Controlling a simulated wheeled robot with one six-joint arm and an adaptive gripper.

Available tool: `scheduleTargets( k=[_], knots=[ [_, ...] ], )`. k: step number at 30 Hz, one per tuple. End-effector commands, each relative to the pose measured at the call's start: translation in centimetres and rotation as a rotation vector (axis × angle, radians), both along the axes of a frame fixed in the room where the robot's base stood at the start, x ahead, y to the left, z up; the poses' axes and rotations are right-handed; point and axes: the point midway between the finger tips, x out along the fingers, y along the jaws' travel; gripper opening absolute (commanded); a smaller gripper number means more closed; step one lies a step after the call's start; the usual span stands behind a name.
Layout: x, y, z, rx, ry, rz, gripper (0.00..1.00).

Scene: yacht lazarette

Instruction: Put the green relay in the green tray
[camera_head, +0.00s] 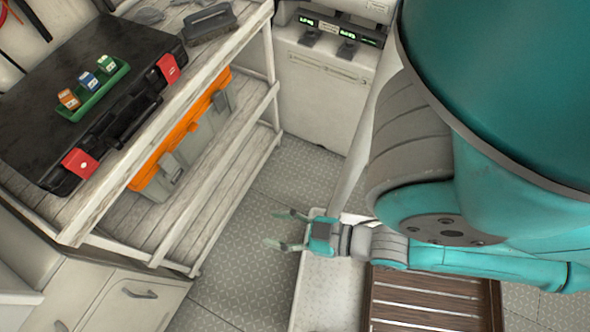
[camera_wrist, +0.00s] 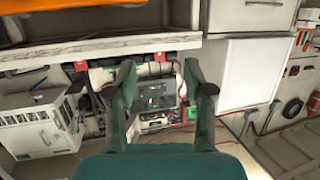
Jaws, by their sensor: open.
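The green tray (camera_head: 92,91) sits on a black case on the wooden bench at the upper left of the head view. Three small relays stand in it in a row: an orange one (camera_head: 69,98), a blue one (camera_head: 88,81) and the green relay (camera_head: 106,64) at the right end. My gripper (camera_head: 276,229) is open and empty, out over the floor to the right of the bench and well apart from the tray. In the wrist view my gripper (camera_wrist: 158,88) shows two spread fingers with nothing between them. The tray and relays are not discernible in the wrist view.
The black case (camera_head: 130,60) with red latches fills much of the bench top. A grey brush-like object (camera_head: 209,24) lies behind it. An orange and grey toolbox (camera_head: 185,145) stands on the lower shelf. The metal floor (camera_head: 235,260) between bench and gripper is clear. A brown slatted crate (camera_head: 430,300) is at the bottom.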

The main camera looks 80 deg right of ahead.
Motion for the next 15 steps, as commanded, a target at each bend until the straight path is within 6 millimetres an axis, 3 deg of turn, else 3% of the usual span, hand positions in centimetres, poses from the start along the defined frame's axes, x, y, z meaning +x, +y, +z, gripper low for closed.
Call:
scheduleTargets(
  k=[3, 6, 15],
  knots=[
    [-2.2, 0.5, 0.5, -0.004, 0.014, 0.029, 0.52],
    [-3.1, 0.7, 0.9, -0.006, 0.015, 0.042, 0.52],
    [-3.5, 0.7, 1.0, -0.007, 0.016, 0.047, 0.52]
  ],
)
